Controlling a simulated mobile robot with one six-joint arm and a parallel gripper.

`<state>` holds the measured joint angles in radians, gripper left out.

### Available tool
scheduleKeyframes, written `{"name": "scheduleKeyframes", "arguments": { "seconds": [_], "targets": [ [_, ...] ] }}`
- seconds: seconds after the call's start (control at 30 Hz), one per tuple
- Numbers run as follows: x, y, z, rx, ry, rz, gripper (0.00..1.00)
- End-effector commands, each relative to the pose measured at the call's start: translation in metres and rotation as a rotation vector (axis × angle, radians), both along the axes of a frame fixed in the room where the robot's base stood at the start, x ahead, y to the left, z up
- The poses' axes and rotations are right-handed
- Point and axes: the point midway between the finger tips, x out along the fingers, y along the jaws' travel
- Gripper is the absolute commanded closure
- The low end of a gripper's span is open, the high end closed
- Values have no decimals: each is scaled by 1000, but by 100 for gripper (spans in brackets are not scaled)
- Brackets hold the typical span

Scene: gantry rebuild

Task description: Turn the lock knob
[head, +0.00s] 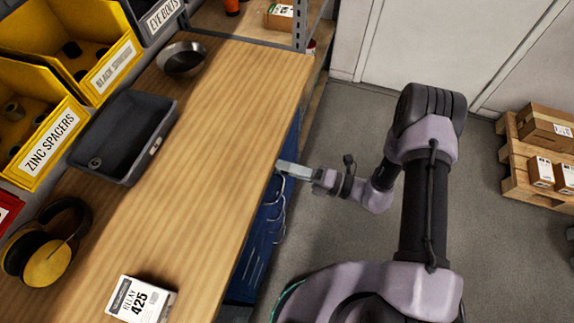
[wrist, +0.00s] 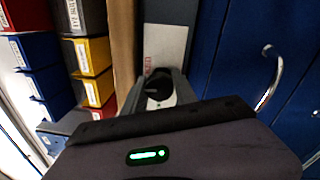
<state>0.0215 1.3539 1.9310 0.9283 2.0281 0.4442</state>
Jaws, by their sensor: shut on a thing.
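The lock knob (wrist: 158,84) looks dark and sits between the fingers of my gripper (wrist: 161,97) in the wrist view. A pale plate with red lettering (wrist: 165,46) is just above it; the lettering is too small to read. My gripper is shut on the knob. In the head view my gripper (head: 293,170) reaches left to the front of the blue cabinet (head: 250,257), just below the bench edge. The knob is hidden there, and its turn angle cannot be told.
Curved metal handles (wrist: 272,78) stick out of the blue front close by. The wooden bench top (head: 225,130) holds a grey bin (head: 125,135), a metal bowl (head: 182,59), yellow earmuffs (head: 48,255) and a relay box (head: 141,300). Floor (head: 340,130) is clear behind my arm.

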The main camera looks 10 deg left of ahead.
Motion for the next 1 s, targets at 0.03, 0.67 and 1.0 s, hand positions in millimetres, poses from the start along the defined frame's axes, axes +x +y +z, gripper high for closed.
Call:
{"name": "scheduleKeyframes", "arguments": {
  "seconds": [0.03,0.67,1.0],
  "targets": [
    [0,0,0,2,25,1,100],
    [0,0,0,13,166,0,100],
    [0,0,0,13,165,0,50]
  ]
}}
